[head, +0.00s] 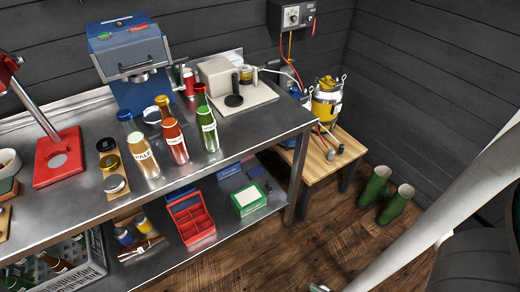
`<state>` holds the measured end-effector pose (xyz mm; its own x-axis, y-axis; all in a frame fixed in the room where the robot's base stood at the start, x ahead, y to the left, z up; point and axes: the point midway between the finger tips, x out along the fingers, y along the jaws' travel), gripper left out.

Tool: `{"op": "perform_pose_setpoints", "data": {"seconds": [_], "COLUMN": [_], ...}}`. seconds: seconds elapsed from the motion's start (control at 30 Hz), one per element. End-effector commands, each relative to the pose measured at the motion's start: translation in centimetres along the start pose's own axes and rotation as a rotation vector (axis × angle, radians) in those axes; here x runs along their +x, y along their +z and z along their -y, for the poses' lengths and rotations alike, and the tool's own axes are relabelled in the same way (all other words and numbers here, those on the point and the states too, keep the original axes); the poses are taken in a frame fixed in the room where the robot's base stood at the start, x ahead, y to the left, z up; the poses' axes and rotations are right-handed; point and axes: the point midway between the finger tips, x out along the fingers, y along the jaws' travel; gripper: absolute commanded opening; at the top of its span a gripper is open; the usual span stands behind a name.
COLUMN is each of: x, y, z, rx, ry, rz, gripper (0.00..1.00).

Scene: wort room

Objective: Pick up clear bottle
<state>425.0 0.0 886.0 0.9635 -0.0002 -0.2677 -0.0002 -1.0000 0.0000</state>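A clear bottle (145,156) with pale amber contents, a blue cap and a white label stands upright on the steel bench (235,155). It is the leftmost of three bottles in a loose row. A red-orange bottle (174,143) with a gold cap stands just right of it. A green bottle (208,138) with a red cap stands further right. My gripper is not in view; only a pale arm link of mine crosses the lower right.
Gold and dark lids on a wooden strip (119,199) lie close left of the clear bottle. A red-based capper (58,165) stands further left, a blue machine (130,60) behind. The lower shelf holds a red divided tray (190,217). Green boots (395,204) stand on the floor.

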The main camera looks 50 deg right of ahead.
Motion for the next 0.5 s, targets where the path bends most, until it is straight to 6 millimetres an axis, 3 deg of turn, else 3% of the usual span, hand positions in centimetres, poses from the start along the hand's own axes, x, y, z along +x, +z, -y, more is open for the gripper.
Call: {"op": "perform_pose_setpoints", "data": {"seconds": [0.27,0.37,0.5], "x": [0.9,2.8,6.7], "y": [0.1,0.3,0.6], "z": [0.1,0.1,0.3], "rx": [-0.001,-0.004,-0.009], "ry": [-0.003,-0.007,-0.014], "rz": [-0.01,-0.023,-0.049], "gripper": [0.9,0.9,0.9]}}
